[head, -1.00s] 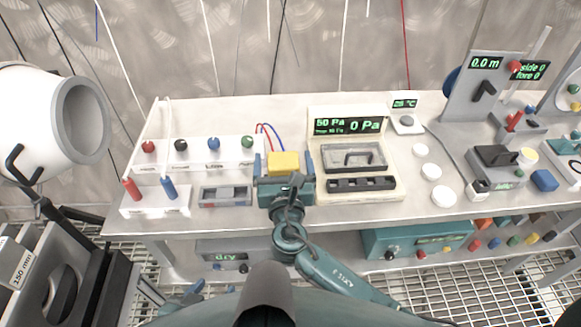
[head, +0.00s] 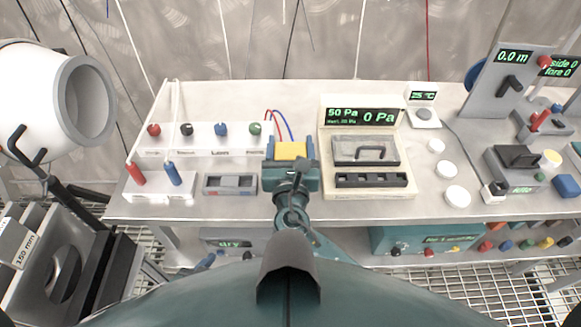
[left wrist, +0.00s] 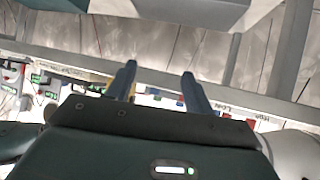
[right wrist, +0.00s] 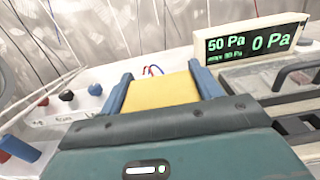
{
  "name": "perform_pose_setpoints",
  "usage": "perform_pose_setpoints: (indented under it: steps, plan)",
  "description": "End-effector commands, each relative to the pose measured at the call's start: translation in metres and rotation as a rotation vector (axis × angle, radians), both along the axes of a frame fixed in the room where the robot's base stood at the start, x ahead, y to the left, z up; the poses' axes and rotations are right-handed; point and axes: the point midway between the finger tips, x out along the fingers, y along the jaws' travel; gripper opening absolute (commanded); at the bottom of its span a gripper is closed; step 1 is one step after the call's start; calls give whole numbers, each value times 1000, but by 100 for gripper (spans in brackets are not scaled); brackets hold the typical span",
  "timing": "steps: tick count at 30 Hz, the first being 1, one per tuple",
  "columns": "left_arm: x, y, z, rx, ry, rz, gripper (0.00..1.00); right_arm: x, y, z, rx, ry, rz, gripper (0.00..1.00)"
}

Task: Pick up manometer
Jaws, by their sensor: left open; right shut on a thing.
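A yellow block (head: 291,151), which looks like the manometer, sits between the blue fingers of my right gripper (head: 291,148), near the table's front middle. The right wrist view shows the same yellow block (right wrist: 163,90) filling the gap between the fingers. Red and blue hoses (head: 282,124) rise just behind it. Whether it touches the table is hidden. My left gripper (left wrist: 158,85) has its two fingers apart with nothing held between them, low in front of the table edge.
A beige instrument (head: 365,192) with a lit "50 Pa / 0 Pa" display (head: 362,117) stands just right of the block. A white valve manifold (head: 205,146) and a small grey tray (head: 230,185) stand left. White discs (head: 446,170) lie further right. Bare tabletop shows behind.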

Motion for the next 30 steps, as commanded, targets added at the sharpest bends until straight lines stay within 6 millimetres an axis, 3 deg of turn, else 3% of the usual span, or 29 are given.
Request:
perform_pose_setpoints:
  steps: [6,14,24,30]
  plan:
    - [0,0,0,0,1,0,52,0,0,2,0,-3,1,36]
    - [1,0,2,1,-2,0,52,1,0,6,1,-4,0,36]
    - [0,5,7,10,18,12,52,0,0,68,5,-6,1,36]
    - [0,9,7,14,29,26,52,0,0,96,2,-5,0,36]
